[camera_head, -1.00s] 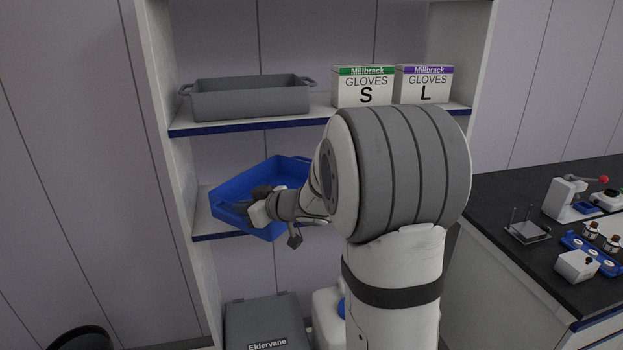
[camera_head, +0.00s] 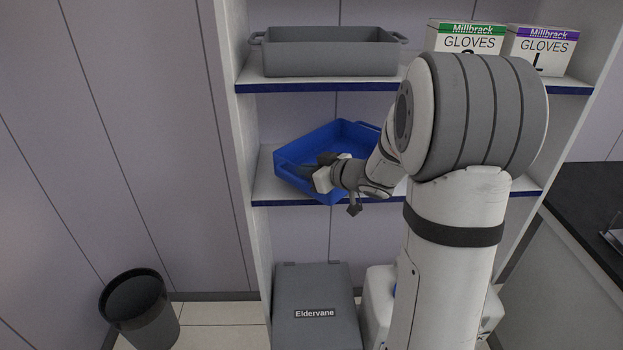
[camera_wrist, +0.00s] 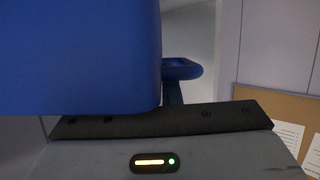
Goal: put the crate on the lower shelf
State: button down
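The blue crate (camera_head: 350,135) is at the lower shelf (camera_head: 265,187), turned at an angle, with its near corner reaching over the shelf's front edge. Whether its base rests on the shelf cannot be told. My gripper (camera_head: 312,179) is at the crate's near left side and appears shut on its rim; the fingers are mostly hidden. In the wrist view the crate's blue wall (camera_wrist: 75,55) fills the upper left, close against the gripper body, and a blue handle (camera_wrist: 183,69) shows beyond it.
A grey crate (camera_head: 330,58) and two glove boxes (camera_head: 467,38) (camera_head: 541,48) stand on the upper shelf. A grey lidded box (camera_head: 315,290) labelled Eldervane is below. A black bin (camera_head: 140,310) stands on the floor at left. A dark-topped counter (camera_head: 590,200) is at right.

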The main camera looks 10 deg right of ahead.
jog(key=shift+f, duration=1.25)
jog(key=c, duration=2.1)
grip_release()
jog(key=shift+f, duration=0.2)
jog(key=o, duration=0.5)
jog(key=shift+r, duration=0.1)
